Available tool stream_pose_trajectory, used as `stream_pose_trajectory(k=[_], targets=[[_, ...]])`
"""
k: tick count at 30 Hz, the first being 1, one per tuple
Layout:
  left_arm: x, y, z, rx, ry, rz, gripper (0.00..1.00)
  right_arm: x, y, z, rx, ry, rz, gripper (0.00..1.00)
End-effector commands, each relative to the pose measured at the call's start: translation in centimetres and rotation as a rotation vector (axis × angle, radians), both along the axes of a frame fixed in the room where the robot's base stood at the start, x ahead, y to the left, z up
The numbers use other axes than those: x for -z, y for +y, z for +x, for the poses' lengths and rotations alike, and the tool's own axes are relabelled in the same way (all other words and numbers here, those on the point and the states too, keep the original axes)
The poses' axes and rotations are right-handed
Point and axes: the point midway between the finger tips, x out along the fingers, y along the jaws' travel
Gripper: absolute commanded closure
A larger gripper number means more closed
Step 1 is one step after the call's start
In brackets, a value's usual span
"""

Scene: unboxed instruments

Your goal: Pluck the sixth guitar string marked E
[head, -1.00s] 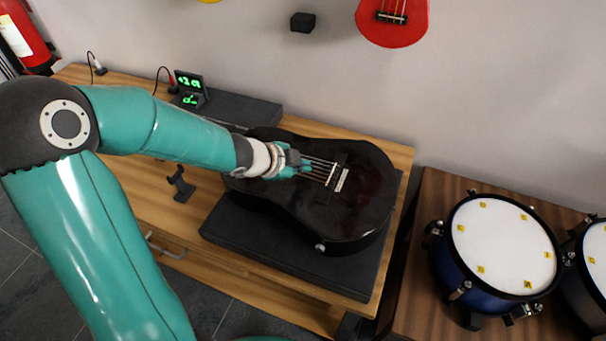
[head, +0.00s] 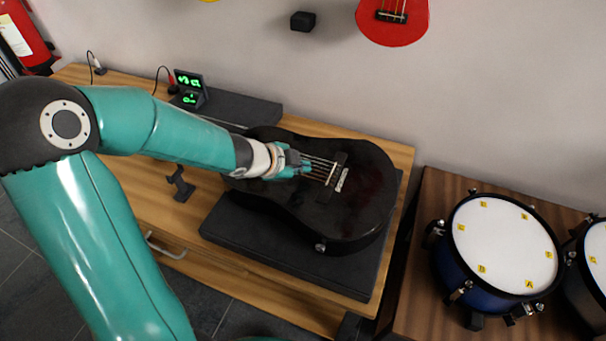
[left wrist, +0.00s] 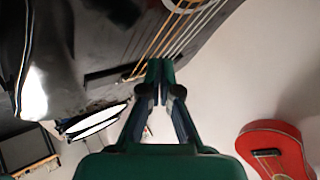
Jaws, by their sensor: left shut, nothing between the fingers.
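A black guitar (head: 360,205) lies on its back on a dark mat on the wooden bench, with its bridge to the right. Its strings (head: 322,170) run left from the bridge under my left gripper (head: 306,168). In the left wrist view the strings (left wrist: 190,30) pass just beyond the fingertips of my left gripper (left wrist: 160,65). The fingers are shut together, empty, right at the strings near the bridge. I cannot tell whether they touch a string, and no string letter is readable. My right gripper is not in view.
A dark mat (head: 225,228) lies under the guitar. A small device with green digits (head: 188,88) stands behind it, and a black stand (head: 180,185) is to the left. A blue drum (head: 505,245) is at the right. A red ukulele (head: 392,25) hangs on the wall.

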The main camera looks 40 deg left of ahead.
Motion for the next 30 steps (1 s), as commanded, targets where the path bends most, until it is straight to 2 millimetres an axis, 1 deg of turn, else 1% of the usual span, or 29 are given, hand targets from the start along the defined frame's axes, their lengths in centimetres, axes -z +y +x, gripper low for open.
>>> stream_pose_trajectory(k=[1,12,30], targets=[[0.30,0.00,-0.01,-0.001,0.000,-0.001,1.00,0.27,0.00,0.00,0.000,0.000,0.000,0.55],[0.27,0.00,-0.03,0.000,0.000,0.000,1.00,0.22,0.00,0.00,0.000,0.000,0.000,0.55],[0.83,0.00,-0.03,0.001,0.001,0.000,1.00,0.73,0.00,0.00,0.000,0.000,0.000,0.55]])
